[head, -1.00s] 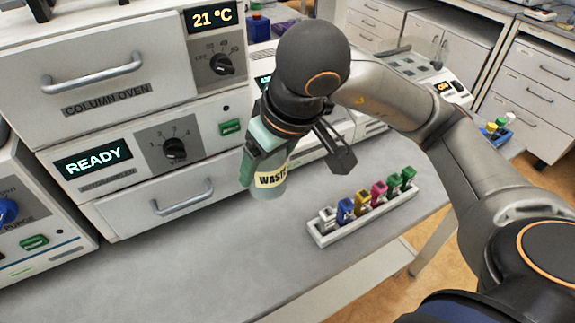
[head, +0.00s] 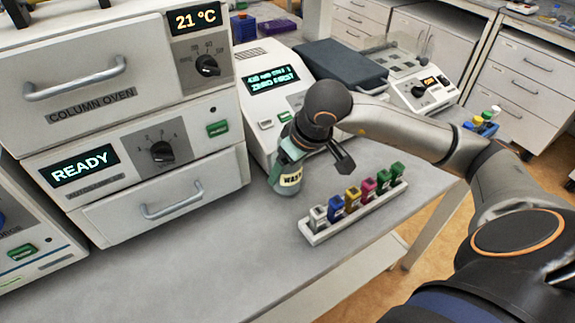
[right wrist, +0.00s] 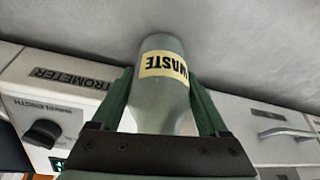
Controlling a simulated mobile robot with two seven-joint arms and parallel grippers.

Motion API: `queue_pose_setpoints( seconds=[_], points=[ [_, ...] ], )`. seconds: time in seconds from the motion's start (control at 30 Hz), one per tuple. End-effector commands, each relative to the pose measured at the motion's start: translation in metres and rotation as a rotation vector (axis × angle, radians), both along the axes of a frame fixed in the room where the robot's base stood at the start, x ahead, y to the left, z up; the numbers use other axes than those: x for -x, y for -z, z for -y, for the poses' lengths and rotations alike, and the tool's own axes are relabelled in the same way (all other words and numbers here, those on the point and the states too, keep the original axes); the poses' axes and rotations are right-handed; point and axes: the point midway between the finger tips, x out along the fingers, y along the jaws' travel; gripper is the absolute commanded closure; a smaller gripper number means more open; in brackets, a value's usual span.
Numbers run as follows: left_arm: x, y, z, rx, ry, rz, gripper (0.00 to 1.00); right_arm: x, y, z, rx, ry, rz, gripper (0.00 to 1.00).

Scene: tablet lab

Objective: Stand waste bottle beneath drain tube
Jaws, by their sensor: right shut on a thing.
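The waste bottle (head: 287,184) is greenish with a cream WASTE label. It is upright beside the right side of the column oven stack, in front of the spectrometer. My right gripper (head: 286,160) is shut on it. In the right wrist view the bottle (right wrist: 158,104) sits between the two green fingers of my right gripper (right wrist: 165,110), its label upside down in that picture. I cannot tell whether its base touches the bench. I cannot make out a drain tube in either view. My left gripper is not in view.
A white rack (head: 345,218) of several coloured vials stands on the bench to the right of the bottle. The column oven stack (head: 120,115) is at left and the spectrometer (head: 262,80) behind. The bench (head: 200,255) in front is bare.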

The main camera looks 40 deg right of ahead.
Motion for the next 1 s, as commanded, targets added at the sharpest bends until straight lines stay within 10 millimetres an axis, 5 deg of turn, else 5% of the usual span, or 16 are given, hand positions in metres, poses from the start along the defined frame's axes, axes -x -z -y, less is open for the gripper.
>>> queue_pose_setpoints(
  seconds=[0.43, 0.47, 0.63, 1.0],
  points=[
    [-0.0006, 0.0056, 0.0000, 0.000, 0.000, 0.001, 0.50, -0.0004, 0.0067, -0.0002, 0.000, 0.000, 0.002, 0.79],
    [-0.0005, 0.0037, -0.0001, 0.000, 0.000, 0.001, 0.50, -0.0002, 0.0050, -0.0002, 0.000, 0.000, 0.002, 0.19],
    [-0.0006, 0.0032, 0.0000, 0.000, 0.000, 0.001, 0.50, -0.0001, 0.0047, -0.0002, 0.000, 0.000, 0.001, 0.00],
    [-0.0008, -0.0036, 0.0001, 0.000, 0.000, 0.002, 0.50, 0.0004, -0.0016, -0.0002, -0.001, 0.001, 0.001, 0.00]
  ],
)
